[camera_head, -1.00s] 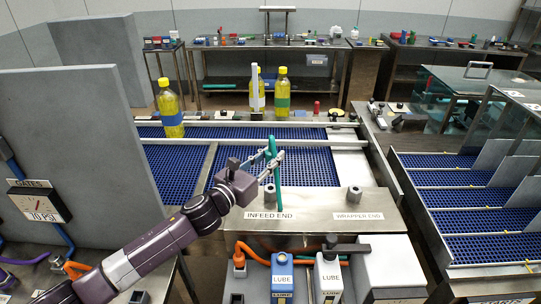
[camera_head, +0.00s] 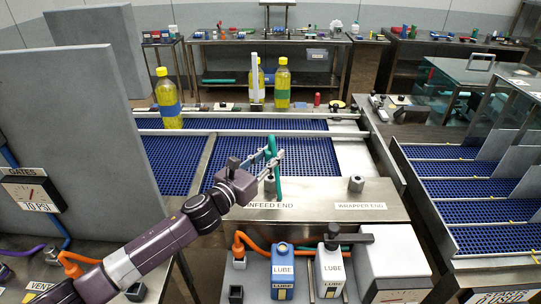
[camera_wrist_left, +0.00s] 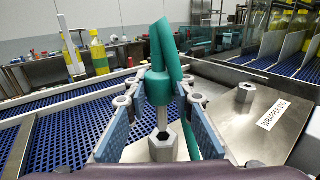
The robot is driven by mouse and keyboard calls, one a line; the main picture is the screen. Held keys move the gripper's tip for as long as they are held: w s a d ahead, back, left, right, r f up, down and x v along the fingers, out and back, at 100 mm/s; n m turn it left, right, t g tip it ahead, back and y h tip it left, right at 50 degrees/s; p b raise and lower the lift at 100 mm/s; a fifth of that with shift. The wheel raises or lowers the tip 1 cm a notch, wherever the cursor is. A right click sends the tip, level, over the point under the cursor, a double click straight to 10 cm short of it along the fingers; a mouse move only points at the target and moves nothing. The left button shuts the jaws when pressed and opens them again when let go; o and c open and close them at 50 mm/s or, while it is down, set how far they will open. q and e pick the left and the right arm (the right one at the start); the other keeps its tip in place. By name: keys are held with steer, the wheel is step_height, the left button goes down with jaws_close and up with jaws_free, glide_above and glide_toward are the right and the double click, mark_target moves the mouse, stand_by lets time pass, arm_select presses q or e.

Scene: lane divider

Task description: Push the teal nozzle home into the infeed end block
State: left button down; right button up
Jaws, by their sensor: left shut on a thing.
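The teal nozzle (camera_wrist_left: 159,86) is held upright between the blue-padded fingers of my left gripper (camera_wrist_left: 158,108). Its metal tip points down at the hexagonal infeed end block (camera_wrist_left: 164,148). The tip lines up closely with the block's top in the wrist view; I cannot tell whether it has entered the opening. A teal hose bends down from the nozzle on the right. In the head view my left gripper (camera_head: 276,157) is shut on the nozzle just above the infeed block (camera_head: 269,187), behind the "INFEED END" label (camera_head: 268,205), which is partly covered. My right gripper is not in view.
A second hexagonal block (camera_head: 356,184) stands at the wrapper end of the steel plate (camera_head: 320,195). Lube bottles (camera_head: 283,268) stand in front. A tall grey panel (camera_head: 75,130) stands left.

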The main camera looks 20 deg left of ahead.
mark_target(270, 175)
arm_select(q)
steer(key=shift+r, duration=0.1)
stand_by(1.1)
steer(key=shift+f+b, duration=0.6)
steer(key=shift+f, duration=0.35)
steer(key=shift+f+b, duration=1.15)
steer(key=shift+f, duration=0.2)
steer(key=c, duration=1.6)
jaws_free()
steer(key=shift+s, duration=0.1)
steer(key=v, duration=1.2)
